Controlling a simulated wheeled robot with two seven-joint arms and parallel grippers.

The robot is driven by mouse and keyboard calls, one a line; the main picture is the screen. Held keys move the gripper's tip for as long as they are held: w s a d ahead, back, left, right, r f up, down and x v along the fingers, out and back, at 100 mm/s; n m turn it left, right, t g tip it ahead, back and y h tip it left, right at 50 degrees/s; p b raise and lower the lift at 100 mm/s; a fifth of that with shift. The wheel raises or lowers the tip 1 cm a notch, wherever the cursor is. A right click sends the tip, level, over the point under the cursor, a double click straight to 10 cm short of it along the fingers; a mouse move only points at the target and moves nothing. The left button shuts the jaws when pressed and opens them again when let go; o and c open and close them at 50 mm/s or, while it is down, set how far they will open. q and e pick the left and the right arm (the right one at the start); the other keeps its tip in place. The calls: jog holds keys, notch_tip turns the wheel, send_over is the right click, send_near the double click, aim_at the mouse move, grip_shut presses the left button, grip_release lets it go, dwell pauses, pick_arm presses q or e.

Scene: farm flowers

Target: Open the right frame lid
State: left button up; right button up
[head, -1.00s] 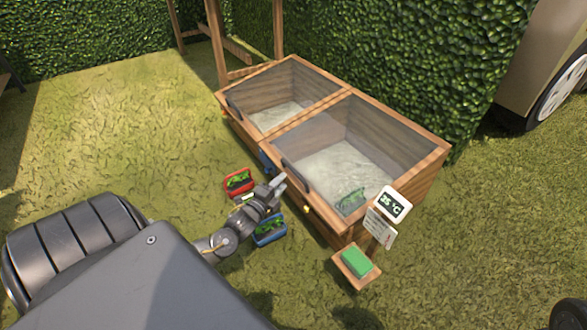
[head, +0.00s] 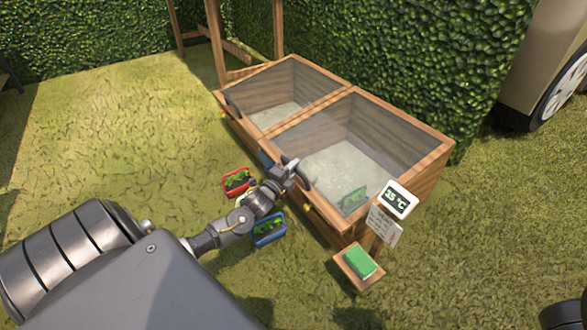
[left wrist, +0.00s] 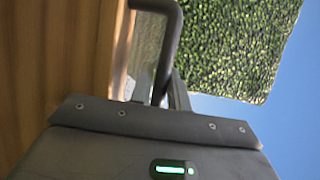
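The right frame lid (head: 375,135) is a wood-edged clear panel lying down over the right half of the cold frame. Its dark handle (head: 304,178) is on the front edge, and it shows close up as a curved bar in the left wrist view (left wrist: 168,45). My left gripper (head: 291,166) is at this handle; its fingers (left wrist: 180,95) reach up beside the bar in the left wrist view. Whether they are closed around the bar is unclear. My right gripper is not in view.
The left lid (head: 270,95) is also down. A red tray (head: 238,181) and a blue tray (head: 268,230) of seedlings sit on the grass before the frame. A 35 °C display (head: 397,199) and a shelf with a green block (head: 360,261) stand at its right front corner. A hedge (head: 400,60) is behind.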

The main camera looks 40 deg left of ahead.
pick_arm(q)
grip_shut()
